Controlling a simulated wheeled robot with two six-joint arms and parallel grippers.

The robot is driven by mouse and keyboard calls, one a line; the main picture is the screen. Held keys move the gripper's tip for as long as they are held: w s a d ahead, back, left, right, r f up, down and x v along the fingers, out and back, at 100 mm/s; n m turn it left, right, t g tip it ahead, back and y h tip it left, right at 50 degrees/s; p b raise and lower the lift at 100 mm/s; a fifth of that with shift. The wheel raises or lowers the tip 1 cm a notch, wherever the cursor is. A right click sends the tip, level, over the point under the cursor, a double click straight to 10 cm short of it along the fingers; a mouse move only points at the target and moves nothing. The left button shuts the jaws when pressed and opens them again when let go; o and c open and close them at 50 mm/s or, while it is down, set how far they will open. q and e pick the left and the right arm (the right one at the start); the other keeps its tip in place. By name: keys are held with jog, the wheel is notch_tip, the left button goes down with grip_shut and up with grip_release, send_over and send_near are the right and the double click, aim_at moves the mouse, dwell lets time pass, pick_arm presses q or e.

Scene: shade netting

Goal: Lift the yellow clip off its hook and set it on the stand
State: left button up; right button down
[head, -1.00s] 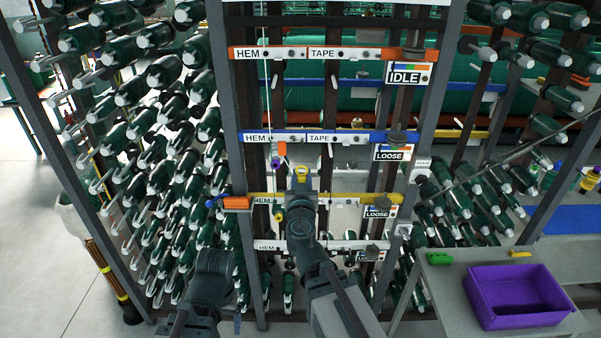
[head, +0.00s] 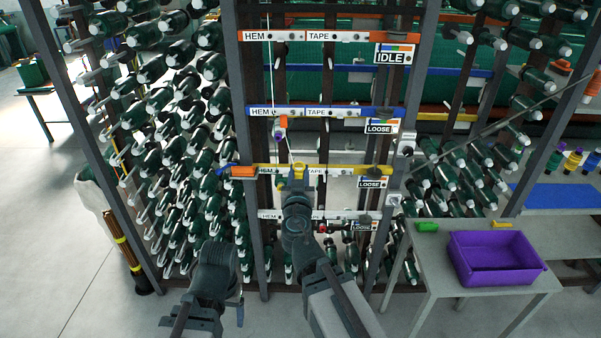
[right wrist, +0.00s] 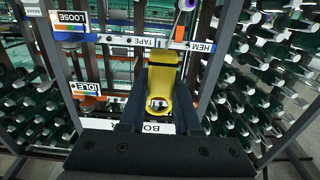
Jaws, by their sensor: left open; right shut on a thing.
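The yellow clip (head: 298,168) shows at the yellow-railed level of the rack in the head view. In the right wrist view the clip (right wrist: 172,92) lies between two dark fingers. My right gripper (head: 298,184) is shut on it; the fingers (right wrist: 160,118) touch its sides. Whether the clip still touches its hook cannot be told; my gripper hides that spot. My left gripper (head: 239,312) hangs open and empty low at the left, away from the rack. A grey stand (head: 440,280) is at the right.
The stand carries a purple bin (head: 497,255), a green block (head: 427,226) and a small yellow piece (head: 500,223). Dark green spools crowd both sides. Rails with HEM and TAPE labels (head: 318,112) cross the rack. Open floor (head: 80,250) lies at left.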

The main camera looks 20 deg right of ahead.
jog(key=shift+s+a, duration=0.1)
jog(key=shift+s, duration=0.15)
pick_arm(q)
jog(key=shift+s, duration=0.2)
jog(key=shift+r, duration=0.2)
pick_arm(e)
jog(key=shift+w+r, duration=0.1)
jog(key=shift+r, duration=0.1)
pick_arm(q)
jog(key=shift+r+p, duration=0.3)
jog(key=shift+p, duration=0.25)
pick_arm(e)
jog(key=shift+r, duration=0.35)
jog(key=shift+f, duration=0.1)
